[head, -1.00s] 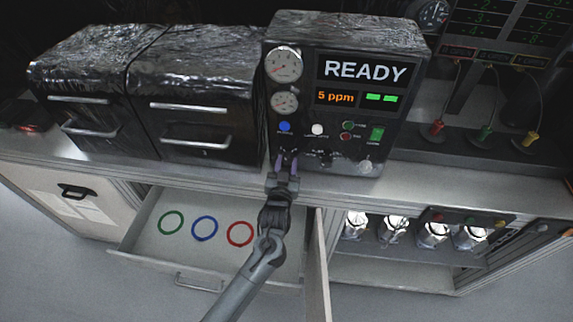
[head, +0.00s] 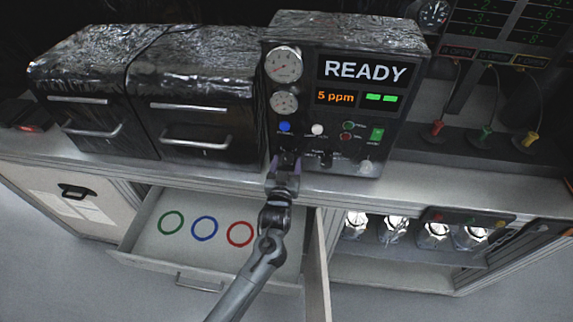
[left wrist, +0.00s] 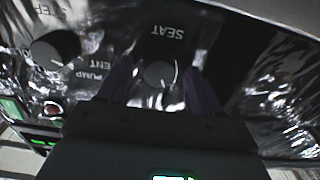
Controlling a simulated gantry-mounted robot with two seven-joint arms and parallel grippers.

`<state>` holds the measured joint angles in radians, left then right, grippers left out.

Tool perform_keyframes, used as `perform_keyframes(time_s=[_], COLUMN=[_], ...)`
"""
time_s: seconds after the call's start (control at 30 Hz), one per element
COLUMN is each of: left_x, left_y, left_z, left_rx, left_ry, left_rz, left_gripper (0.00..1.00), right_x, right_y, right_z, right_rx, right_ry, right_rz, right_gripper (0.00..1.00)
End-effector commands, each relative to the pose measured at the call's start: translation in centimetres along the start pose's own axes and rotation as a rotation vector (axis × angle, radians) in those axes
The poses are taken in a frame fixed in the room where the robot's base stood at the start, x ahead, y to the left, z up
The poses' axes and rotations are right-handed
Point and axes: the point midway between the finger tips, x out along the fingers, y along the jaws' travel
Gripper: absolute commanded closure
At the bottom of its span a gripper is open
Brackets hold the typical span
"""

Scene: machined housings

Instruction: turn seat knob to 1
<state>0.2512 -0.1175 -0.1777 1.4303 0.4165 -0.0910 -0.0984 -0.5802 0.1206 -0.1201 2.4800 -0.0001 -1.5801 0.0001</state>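The seat knob (left wrist: 158,73) shows in the left wrist view as a small round grey knob with a white pointer line, beside the upside-down word SEAT on the dark panel. My left gripper (left wrist: 160,84) has one purple finger on each side of the knob, with visible gaps between fingers and knob. In the head view the left gripper (head: 285,163) is at the lower left of the READY machine's front (head: 340,125) and hides the seat knob. Number marks around the knob cannot be read. My right gripper is not in view.
A larger black knob (left wrist: 56,48) is beside the seat knob. Blue (head: 285,127) and white (head: 317,129) buttons sit above the gripper. Below, an open drawer (head: 150,243) holds green, blue and red rings. An open door panel (head: 318,265) stands right of my arm.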

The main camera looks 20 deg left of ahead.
Motion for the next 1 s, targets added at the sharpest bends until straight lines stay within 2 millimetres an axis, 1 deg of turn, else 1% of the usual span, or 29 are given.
perform_keyframes(time_s=[0.23,0.37,0.47,0.8,1.0], left_x=[-0.1,-0.8,-2.0,-7.8,-10.0], left_y=[0.0,0.0,0.0,0.0,0.0], left_z=[0.0,0.0,0.1,0.1,0.0], left_rx=[0.0,0.0,-0.001,-0.001,0.0], left_ry=[0.001,0.0,-0.001,-0.001,0.0], left_rz=[0.0,0.0,0.0,0.0,0.001], left_gripper=[0.36,0.36,0.36,0.36,0.36], right_x=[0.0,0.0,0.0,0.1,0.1], right_y=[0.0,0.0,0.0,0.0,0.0], right_z=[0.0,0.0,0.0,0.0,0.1], right_rx=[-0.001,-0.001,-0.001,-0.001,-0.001], right_ry=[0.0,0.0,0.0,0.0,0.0], right_rz=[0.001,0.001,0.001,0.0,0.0], right_gripper=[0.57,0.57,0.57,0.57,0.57])
